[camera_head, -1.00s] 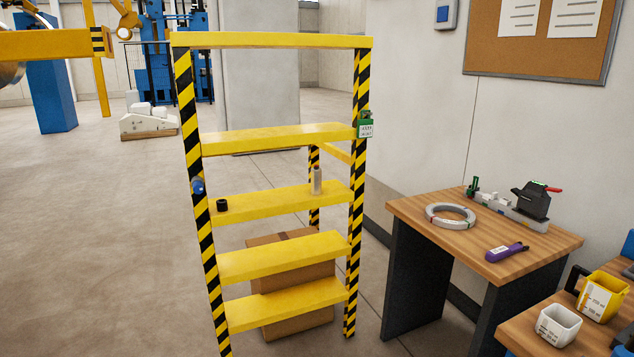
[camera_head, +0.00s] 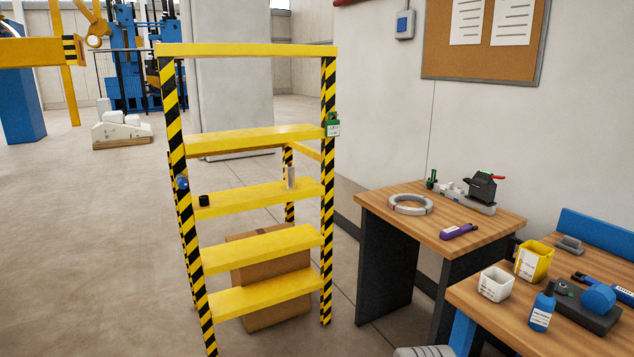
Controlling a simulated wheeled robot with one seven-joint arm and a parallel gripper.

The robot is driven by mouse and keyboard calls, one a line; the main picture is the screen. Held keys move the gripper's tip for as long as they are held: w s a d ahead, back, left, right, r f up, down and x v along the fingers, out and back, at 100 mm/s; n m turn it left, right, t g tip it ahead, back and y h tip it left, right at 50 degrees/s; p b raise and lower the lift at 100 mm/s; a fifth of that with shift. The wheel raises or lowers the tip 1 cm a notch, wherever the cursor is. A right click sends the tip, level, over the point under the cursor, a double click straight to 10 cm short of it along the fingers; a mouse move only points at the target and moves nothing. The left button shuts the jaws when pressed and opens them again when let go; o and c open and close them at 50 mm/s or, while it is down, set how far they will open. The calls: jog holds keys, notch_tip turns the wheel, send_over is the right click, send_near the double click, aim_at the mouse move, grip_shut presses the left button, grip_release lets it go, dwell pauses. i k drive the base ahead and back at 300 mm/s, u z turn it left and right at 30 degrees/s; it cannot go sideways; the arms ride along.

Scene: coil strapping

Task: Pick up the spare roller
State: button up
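No part is plainly marked as the spare roller, and I cannot tell which it is. A small black cylinder (camera_head: 203,200) sits at the left end of a yellow shelf step (camera_head: 250,197) on the striped stand. A pale upright cylinder (camera_head: 291,178) stands near the right end of the same step. A blue round piece (camera_head: 598,297) lies on a dark block on the right bench. My gripper is not in view.
A wooden table (camera_head: 400,197) holds a grey coil ring (camera_head: 410,204), a purple tool (camera_head: 457,231) and a strapping device (camera_head: 483,187). The near bench (camera_head: 500,318) holds a white bin (camera_head: 496,284), a yellow bin (camera_head: 533,261) and a blue bottle (camera_head: 541,309). The floor at left is open.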

aim_at(289, 169)
jog(key=z, duration=0.2)
jog(key=i, duration=1.1)
jog(key=u, duration=0.45)
jog(key=i, duration=0.9)
jog(key=u, duration=0.75)
